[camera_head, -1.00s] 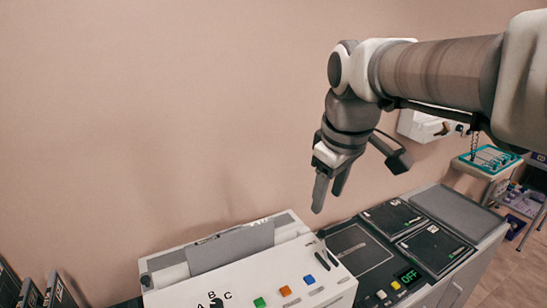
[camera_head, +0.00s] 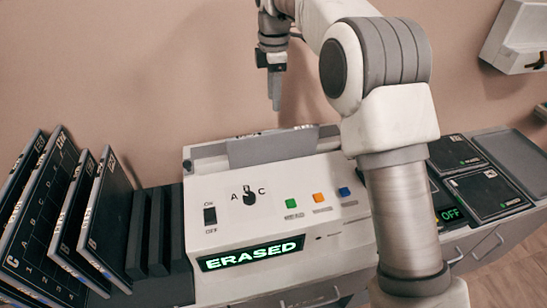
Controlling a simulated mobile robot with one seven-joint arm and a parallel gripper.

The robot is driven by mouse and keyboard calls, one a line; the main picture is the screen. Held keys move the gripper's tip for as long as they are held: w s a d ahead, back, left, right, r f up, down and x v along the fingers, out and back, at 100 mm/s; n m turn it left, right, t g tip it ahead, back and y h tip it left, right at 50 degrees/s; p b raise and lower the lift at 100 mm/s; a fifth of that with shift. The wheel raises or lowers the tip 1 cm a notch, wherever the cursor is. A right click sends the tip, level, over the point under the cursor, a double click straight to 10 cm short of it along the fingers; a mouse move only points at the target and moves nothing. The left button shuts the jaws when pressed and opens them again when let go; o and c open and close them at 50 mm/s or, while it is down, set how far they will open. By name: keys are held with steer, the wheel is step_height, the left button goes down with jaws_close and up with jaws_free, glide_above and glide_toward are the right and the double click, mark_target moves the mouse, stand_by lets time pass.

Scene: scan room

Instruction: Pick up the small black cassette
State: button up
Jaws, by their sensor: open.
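Two flat black cassette-like items lie at the right, a smaller-looking rear one (camera_head: 453,153) and a front one (camera_head: 487,194). Several upright dark cassettes with white markings lean in a rack at the left, among them a tall one (camera_head: 42,205) and a shorter one (camera_head: 104,218). I cannot tell which is the small black cassette. My gripper (camera_head: 275,95) points down, open with no object visible in it. It is above the back of the white machine, near its grey flap, and well apart from both groups. My arm hides part of the right side.
The white machine (camera_head: 262,225) has a dial, coloured buttons and a lit "ERASED" display (camera_head: 251,252). Its grey flap (camera_head: 272,147) stands up at the back. A green "OFF" display (camera_head: 452,214) shows at the right. Empty dark slots (camera_head: 157,232) lie left of the machine.

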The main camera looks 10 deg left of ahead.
mark_target(272, 133)
steer(key=f, duration=1.2)
steer(key=shift+a+f, duration=0.15)
steer(key=shift+a, duration=0.05)
steer(key=shift+w+d+f, duration=0.1)
steer(key=shift+w+f, duration=0.05)
steer(key=shift+f, duration=1.25)
steer(key=shift+w+f, duration=0.15)
steer(key=shift+f, duration=1.25)
jaws_close()
steer(key=shift+w+r, duration=0.1)
steer(key=shift+r, duration=0.05)
